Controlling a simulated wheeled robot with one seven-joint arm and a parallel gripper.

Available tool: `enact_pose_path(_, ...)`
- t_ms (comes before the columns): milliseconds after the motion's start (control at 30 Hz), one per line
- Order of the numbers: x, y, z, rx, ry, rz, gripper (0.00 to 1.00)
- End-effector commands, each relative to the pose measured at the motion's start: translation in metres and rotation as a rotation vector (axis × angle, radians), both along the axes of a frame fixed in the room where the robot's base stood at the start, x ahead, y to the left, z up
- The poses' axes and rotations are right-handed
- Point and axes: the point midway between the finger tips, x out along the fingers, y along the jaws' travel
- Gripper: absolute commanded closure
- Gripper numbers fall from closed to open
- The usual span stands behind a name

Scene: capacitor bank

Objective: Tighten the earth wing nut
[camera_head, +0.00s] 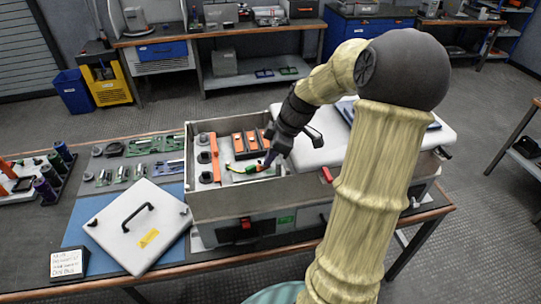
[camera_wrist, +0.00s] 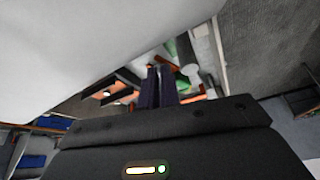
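The open capacitor bank box (camera_head: 232,207) stands on the bench, with a green-yellow earth lead (camera_head: 243,169) inside it. My gripper (camera_head: 269,160) reaches down into the box at the right end of this lead. In the wrist view its two dark fingers (camera_wrist: 160,86) point into the box and stand close together. I cannot tell whether anything is between them. The earth wing nut cannot be made out; the fingers may hide it. A green part (camera_wrist: 185,50) and orange parts show beyond the fingers.
Orange blocks (camera_head: 251,139) and an orange bar (camera_head: 214,157) stand inside the box near my gripper. A white cover (camera_head: 318,147) lies close on the right. A white lid with a black handle (camera_head: 140,226) and circuit boards (camera_head: 140,147) lie to the left.

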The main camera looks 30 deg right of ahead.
Motion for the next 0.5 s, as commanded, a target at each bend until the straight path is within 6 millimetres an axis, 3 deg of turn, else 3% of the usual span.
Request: enact_pose_path(500,-0.004,0.0046,-0.0033,0.004,0.007,-0.17,1.0)
